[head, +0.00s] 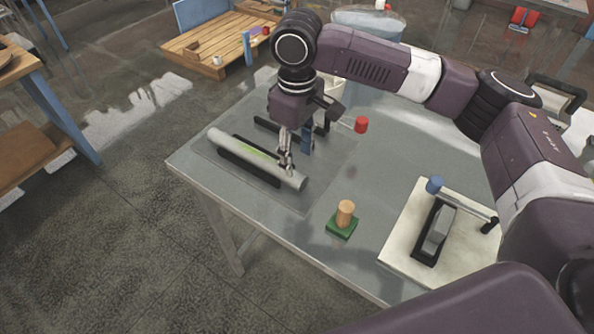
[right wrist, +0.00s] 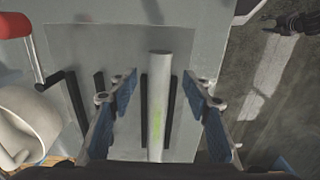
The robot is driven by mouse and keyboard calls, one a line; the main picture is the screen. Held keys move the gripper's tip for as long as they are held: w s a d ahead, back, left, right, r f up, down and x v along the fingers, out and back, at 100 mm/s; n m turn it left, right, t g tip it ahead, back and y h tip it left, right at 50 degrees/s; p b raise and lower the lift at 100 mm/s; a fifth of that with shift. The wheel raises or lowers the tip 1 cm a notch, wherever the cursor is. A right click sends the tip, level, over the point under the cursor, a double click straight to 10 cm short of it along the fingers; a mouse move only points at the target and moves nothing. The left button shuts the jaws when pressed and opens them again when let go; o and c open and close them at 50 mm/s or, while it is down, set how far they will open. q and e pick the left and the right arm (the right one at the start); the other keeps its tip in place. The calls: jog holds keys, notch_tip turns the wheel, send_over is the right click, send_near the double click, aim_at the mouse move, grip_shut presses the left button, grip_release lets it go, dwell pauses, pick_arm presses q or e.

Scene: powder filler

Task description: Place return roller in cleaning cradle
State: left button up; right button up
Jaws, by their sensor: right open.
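The return roller (head: 228,146) is a grey cylinder with a yellow-green mark. It lies along a pair of long black bars at the table's left, and in the right wrist view the roller (right wrist: 158,95) lies between black bars (right wrist: 170,105). A second pair of black bars (head: 267,127) stands behind it, also in the right wrist view (right wrist: 76,102); which pair is the cleaning cradle I cannot tell. My right gripper (head: 287,165) is above the roller, open and empty, its fingers (right wrist: 158,95) on either side. A dark part at the right wrist view's top right looks like my left gripper (right wrist: 290,22).
A red-knobbed handle (head: 361,125) rises behind the bars. A wooden peg (head: 346,213) stands on a green base at the front. A white board (head: 402,240) carries a blue-knobbed lever device at right. The table's left edge drops to the floor.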

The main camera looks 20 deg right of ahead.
jog(key=shift+r, duration=2.4)
